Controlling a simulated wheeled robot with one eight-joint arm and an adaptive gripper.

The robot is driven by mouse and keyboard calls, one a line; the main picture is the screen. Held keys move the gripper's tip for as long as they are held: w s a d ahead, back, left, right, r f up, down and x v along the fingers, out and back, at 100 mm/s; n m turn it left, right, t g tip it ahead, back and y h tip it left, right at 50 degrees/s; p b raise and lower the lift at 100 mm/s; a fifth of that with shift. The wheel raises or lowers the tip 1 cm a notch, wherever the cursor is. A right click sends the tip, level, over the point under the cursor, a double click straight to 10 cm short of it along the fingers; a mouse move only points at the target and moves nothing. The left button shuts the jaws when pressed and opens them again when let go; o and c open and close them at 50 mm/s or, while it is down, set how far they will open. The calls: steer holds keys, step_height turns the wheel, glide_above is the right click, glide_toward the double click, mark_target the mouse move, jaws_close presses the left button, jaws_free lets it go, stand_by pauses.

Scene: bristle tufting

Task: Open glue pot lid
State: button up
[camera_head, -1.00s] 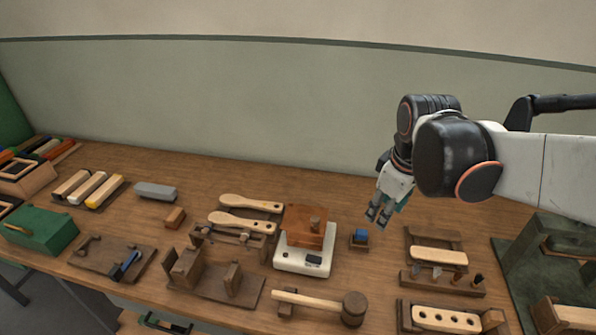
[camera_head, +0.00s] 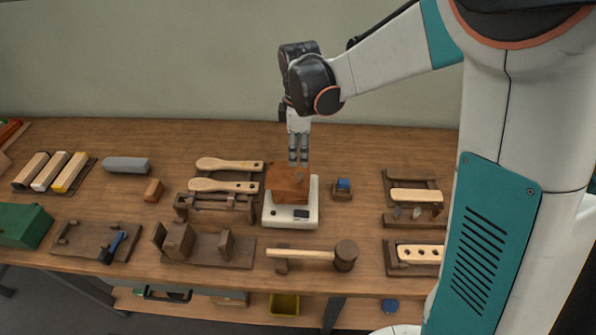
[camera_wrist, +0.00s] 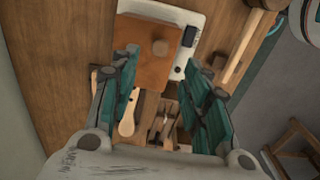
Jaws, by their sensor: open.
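The glue pot (camera_head: 287,188) is a reddish-brown box with a flat lid, seated on a white base (camera_head: 290,218). A small round knob (camera_head: 300,177) stands on its lid; the knob also shows in the wrist view (camera_wrist: 160,47). The lid appears shut. My gripper (camera_head: 298,162) points down just behind and above the pot, at its far edge. In the wrist view my gripper (camera_wrist: 162,85) has its teal fingers spread wide, empty, with the pot's lid beyond and between the fingertips. Whether a finger touches the pot is unclear.
Two wooden brush handles (camera_head: 225,186) lie on a rack left of the pot. A small blue block in a holder (camera_head: 343,186) stands close on the right. A mallet (camera_head: 315,254) lies in front. Bare tabletop (camera_head: 240,142) lies behind.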

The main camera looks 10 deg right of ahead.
mark_target(299, 175)
step_height(299, 175, down, 9)
steer(key=shift+b, duration=1.1)
jaws_close()
